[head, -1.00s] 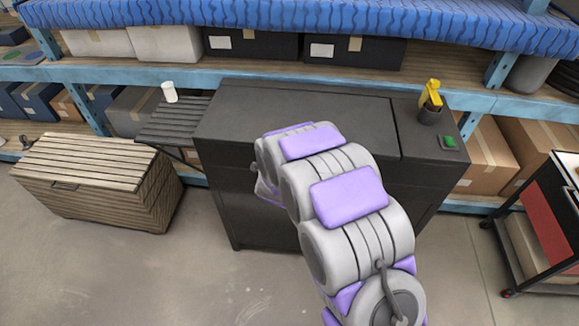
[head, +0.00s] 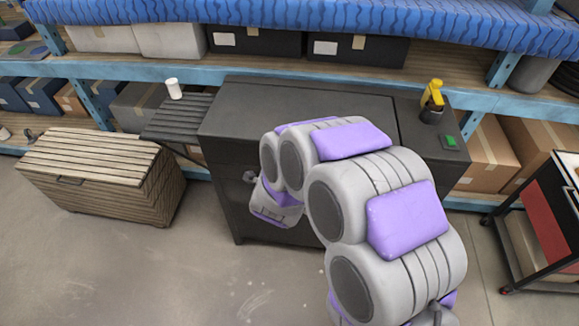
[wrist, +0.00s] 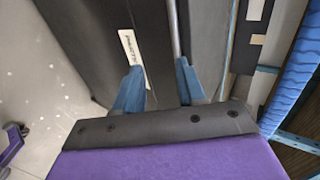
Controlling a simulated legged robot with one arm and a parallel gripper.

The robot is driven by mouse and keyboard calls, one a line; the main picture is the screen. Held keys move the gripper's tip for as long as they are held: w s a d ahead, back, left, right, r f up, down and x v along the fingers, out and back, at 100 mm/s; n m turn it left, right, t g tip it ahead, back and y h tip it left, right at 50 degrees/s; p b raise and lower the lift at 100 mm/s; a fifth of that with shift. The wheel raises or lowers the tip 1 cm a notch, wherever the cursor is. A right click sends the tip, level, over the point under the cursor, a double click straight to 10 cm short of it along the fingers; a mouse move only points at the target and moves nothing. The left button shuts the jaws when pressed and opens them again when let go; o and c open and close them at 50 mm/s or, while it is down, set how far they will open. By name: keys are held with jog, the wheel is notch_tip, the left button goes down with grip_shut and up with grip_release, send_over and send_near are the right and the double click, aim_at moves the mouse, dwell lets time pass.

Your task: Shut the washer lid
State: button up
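The washer (head: 228,170) is a dark grey cabinet in the middle of the head view. Its lid (head: 290,103) looks flat on top, with a seam along its right side; I cannot tell whether a small gap is left. My gripper (wrist: 158,84) shows in the wrist view with two blue fingers apart and nothing clearly held between them. Dark washer panels (wrist: 88,35) with a white label (wrist: 131,46) lie beyond the fingers. In the head view my arm covers the washer's front middle, and the fingers are mostly hidden near its front left.
A slatted wooden chest (head: 90,170) stands left, beside a dark slatted stand (head: 178,118) with a white cup (head: 173,88). A yellow-topped bottle (head: 433,95) stands at the washer's right. A cart (head: 545,215) is far right. Shelves run behind; floor in front is clear.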

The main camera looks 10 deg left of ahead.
jog(key=v, duration=0.6)
jog(key=shift+s+r, duration=0.2)
dwell(0.4)
jog(key=s+d+r+n+g+y, duration=0.3)
jog(key=s+r+n+g+y, duration=0.15)
jog(key=s+r+n, duration=0.45)
jog(key=s+d+r+n+g+h, duration=0.1)
jog(key=s+d+n+g, duration=0.3)
jog(key=s+d, duration=0.6)
jog(key=s+d+r+n+g+h, duration=0.1)
jog(key=s+d+n+g+h, duration=0.2)
jog(key=s+d, duration=0.6)
jog(key=s+n+g, duration=0.1)
jog(key=s+n, duration=0.1)
jog(key=s, duration=0.1)
jog(key=shift+d+r, duration=0.3)
jog(key=shift+d, duration=0.05)
jog(key=shift+h, duration=0.25)
